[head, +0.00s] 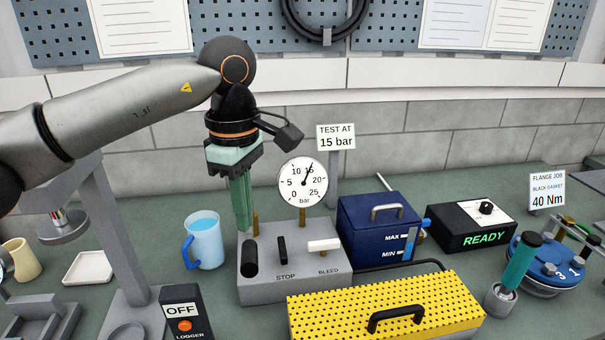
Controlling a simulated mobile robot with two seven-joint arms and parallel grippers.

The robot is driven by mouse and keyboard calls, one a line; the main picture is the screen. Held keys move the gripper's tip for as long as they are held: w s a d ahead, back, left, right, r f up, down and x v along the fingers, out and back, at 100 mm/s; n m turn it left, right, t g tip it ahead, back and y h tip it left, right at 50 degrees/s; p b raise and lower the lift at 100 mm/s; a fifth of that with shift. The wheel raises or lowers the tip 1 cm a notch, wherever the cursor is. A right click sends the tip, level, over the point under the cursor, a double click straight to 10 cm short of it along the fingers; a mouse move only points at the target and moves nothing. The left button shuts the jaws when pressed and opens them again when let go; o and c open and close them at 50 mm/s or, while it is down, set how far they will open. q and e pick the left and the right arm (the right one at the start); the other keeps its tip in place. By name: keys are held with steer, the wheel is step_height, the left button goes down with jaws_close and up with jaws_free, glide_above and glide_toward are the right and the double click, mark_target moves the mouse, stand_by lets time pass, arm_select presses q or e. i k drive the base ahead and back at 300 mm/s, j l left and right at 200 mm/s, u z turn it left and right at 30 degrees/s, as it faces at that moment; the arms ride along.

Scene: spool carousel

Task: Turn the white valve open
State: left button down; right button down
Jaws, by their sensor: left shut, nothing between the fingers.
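The white valve (324,245) is a short white lever lying crosswise on top of the grey test block (283,288), above the label BLEED. A black STOP lever (282,250) stands to its left, turned lengthwise. A thick black handle (250,258) is at the block's left end. My left gripper (244,229) points down, shut and empty, over the block's back left part, left of the white valve and apart from it. Whether its tips touch the block is hard to tell. My right gripper is not in view.
A pressure gauge (303,181) behind the block reads near 15 bar. A blue mug (204,241) stands left of the block. A blue box (380,228) stands close on the right, and a yellow perforated cover (387,305) lies in front.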

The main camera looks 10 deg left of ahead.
mark_target(323, 246)
steer(key=k, duration=1)
